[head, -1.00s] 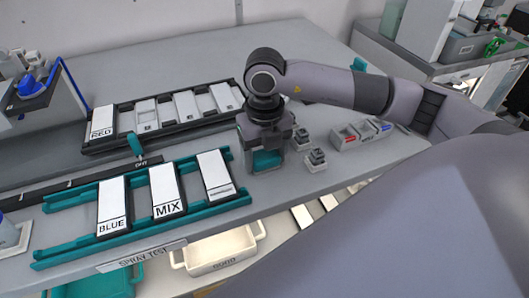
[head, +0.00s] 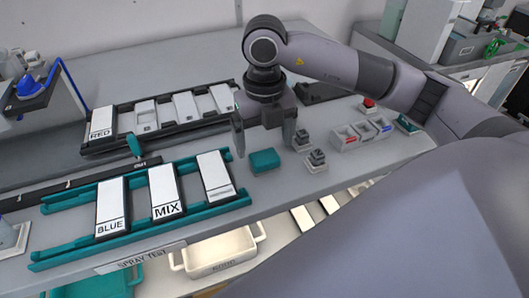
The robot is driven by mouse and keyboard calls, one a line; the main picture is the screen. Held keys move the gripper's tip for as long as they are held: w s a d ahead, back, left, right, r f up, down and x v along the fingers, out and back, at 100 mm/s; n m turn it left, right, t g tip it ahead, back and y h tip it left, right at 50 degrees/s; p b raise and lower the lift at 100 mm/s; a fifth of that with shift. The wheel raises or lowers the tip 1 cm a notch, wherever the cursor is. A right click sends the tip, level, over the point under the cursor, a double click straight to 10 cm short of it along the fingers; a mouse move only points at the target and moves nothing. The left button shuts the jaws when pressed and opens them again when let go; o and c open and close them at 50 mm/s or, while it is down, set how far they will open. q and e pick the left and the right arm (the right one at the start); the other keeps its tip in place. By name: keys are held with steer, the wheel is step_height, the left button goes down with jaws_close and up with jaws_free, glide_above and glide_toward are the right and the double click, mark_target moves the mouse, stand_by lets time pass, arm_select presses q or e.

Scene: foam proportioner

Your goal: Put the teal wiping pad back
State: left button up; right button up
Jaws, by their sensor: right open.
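The teal wiping pad (head: 265,161) lies on the grey bench, just right of the teal rack's right end. My right gripper (head: 264,148) is above and behind the pad, pointing down, with its two fingers spread wide apart. The fingers hold nothing and the pad is clear of them. My left gripper is not seen in the head view.
The teal rack (head: 52,258) holds BLUE, MIX and another cartridge. A black rack (head: 100,150) with a RED cartridge and several others stands behind. Small grey blocks (head: 317,161), a divided tray (head: 361,134) and a red button (head: 368,103) are right of the pad.

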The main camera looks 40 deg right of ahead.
mark_target(265, 156)
step_height(265, 156, up, 7)
stand_by(0.3)
steer(key=shift+s, duration=0.1)
stand_by(0.4)
